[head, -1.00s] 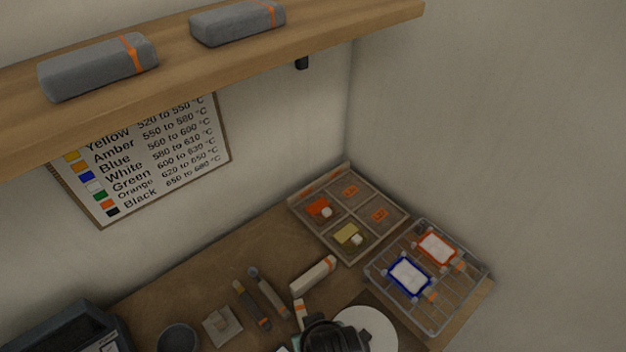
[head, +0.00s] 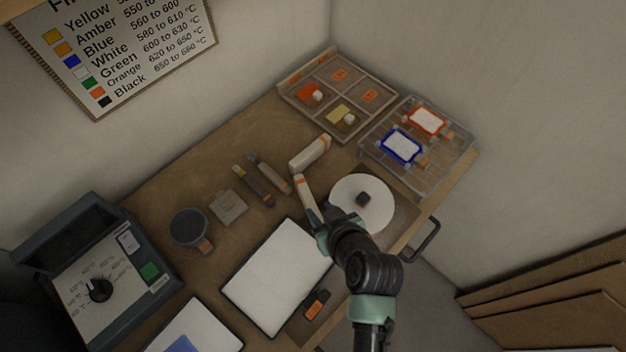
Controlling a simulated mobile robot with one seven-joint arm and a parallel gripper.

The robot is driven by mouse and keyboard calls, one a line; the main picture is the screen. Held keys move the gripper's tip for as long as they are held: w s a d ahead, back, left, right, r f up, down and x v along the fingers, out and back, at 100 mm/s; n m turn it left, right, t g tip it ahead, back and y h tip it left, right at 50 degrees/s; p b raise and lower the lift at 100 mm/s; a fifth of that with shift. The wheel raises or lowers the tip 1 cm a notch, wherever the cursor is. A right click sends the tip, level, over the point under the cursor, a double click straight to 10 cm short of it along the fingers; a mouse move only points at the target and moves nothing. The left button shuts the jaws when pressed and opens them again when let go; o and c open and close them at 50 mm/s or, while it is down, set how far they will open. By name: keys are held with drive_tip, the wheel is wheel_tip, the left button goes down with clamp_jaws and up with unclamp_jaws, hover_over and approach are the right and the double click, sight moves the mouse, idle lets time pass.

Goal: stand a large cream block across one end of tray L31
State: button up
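A cream block with an orange band (head: 311,152) lies on the bench in front of the compartment tray. A second, narrower-looking cream piece with an orange band (head: 306,192) lies just below it, beside my gripper. My gripper (head: 322,222) is over the bench left of the white disc, its fingers small and partly hidden by my arm; I cannot tell whether they are open or touch that piece. No label reading L31 is legible. Candidate trays are the wooden compartment tray (head: 332,128) at the back and the clear tray-like rack (head: 366,156) right of it.
The rack holds a blue-framed panel (head: 402,146) and an orange-framed panel (head: 427,121). A white disc (head: 375,216), a white board (head: 275,275), tools (head: 268,172), a dark cup (head: 188,228) and a grey controller box (head: 100,280) crowd the bench. Bare wood shows at left back.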

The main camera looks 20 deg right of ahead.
sight(309, 198)
drive_tip(key=x, duration=0.5)
drive_tip(key=shift+w+f+p, duration=0.2)
drive_tip(key=shift+w+p, duration=0.05)
drive_tip(key=shift+p, duration=0.05)
drive_tip(key=shift+s+f+p+x, duration=0.1)
drive_tip(key=shift+p+x, duration=0.2)
drive_tip(key=shift+x, duration=1.05)
drive_tip(key=shift+s+f+p+x, duration=0.15)
drive_tip(key=shift+p+x, duration=0.15)
drive_tip(key=shift+x, duration=1.05)
drive_tip(key=shift+c, duration=0.2)
clamp_jaws()
